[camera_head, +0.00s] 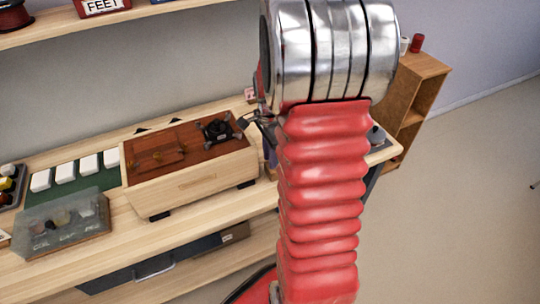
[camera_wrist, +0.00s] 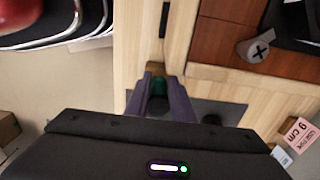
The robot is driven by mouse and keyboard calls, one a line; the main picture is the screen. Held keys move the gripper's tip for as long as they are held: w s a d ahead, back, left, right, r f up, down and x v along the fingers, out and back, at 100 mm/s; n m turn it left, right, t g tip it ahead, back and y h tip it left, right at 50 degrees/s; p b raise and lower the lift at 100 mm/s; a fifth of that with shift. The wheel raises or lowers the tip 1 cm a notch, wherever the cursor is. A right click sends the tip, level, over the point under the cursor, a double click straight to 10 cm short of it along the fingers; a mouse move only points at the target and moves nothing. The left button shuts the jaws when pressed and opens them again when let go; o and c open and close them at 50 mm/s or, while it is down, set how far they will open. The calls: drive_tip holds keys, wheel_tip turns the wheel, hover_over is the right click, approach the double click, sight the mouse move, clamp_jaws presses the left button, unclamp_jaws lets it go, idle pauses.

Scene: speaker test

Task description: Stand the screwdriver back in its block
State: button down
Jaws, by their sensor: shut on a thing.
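In the wrist view my gripper (camera_wrist: 160,82) points away from the camera over the pale wooden bench (camera_wrist: 138,28). In the head view my arm covers the gripper and the screwdriver.
A pale wooden speaker box (camera_head: 190,188) with a red-brown top stands on the bench, left of my arm. A black round part (camera_head: 217,130) sits on it. A clear-lidded case (camera_head: 62,226) and white blocks on a green mat (camera_head: 100,180) lie left.

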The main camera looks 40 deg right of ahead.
drive_tip(key=c, duration=1.4)
unclamp_jaws()
drive_tip(key=shift+c, duration=0.2)
wheel_tip(320, 180, up, 14)
drive_tip(key=shift+f, duration=0.2)
